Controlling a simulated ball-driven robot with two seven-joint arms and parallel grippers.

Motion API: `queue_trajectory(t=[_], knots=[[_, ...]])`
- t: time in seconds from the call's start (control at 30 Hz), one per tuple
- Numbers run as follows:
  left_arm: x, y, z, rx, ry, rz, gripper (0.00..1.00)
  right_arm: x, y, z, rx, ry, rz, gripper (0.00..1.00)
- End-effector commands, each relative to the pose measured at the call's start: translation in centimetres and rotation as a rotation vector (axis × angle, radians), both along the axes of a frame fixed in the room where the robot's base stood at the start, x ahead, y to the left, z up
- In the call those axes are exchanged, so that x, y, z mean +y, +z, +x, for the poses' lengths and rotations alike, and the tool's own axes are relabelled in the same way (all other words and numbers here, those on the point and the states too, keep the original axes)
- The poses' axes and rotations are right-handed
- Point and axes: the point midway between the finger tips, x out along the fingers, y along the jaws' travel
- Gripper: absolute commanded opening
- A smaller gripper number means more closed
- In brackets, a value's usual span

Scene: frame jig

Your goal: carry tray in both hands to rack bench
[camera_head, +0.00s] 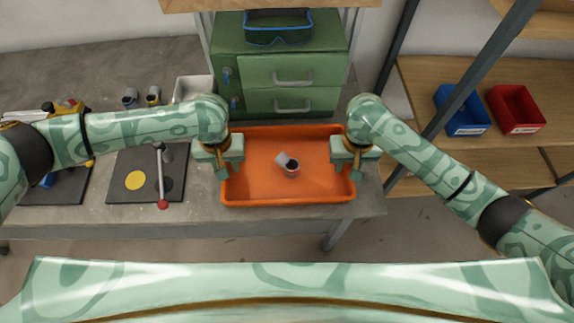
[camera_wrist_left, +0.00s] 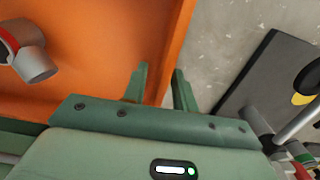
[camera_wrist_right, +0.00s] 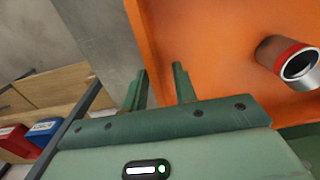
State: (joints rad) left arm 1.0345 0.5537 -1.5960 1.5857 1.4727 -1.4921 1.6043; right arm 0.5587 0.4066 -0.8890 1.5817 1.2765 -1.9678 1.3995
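The orange tray (camera_head: 240,180) sits on the grey bench near its right end, in front of a green drawer cabinet. A small grey cup with a red band (camera_head: 292,170) is in the tray, with a pale piece at it. In the left wrist view the wall (camera_wrist_left: 172,45) runs between the fingers.
The green cabinet (camera_head: 285,70) stands close behind the tray. A wooden shelf rack (camera_head: 480,80) with a blue bin (camera_head: 462,112) and a red bin (camera_head: 515,108) stands right of the bench. A dark board (camera_head: 120,165) with a lever lies left. Floor shows between bench and rack.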

Motion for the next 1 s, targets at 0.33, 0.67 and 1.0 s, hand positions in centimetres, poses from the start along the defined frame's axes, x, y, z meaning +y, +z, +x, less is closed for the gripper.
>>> queue_trajectory(t=[0.33, 0.67, 1.0], knots=[[0.0, 0.0, 0.0, 0.000, 0.000, 0.000, 0.00, 0.0, 0.1, 0.0, 0.000, 0.000, 0.000, 0.00], [0.0, 0.4, 0.0, -0.002, 0.000, 0.000, 0.00, 0.0, 0.4, 0.1, -0.003, 0.000, 0.000, 0.00], [0.0, 4.6, 0.2, -0.019, 0.001, 0.000, 0.00, 0.0, 4.7, 0.2, -0.019, -0.001, 0.000, 0.00]])
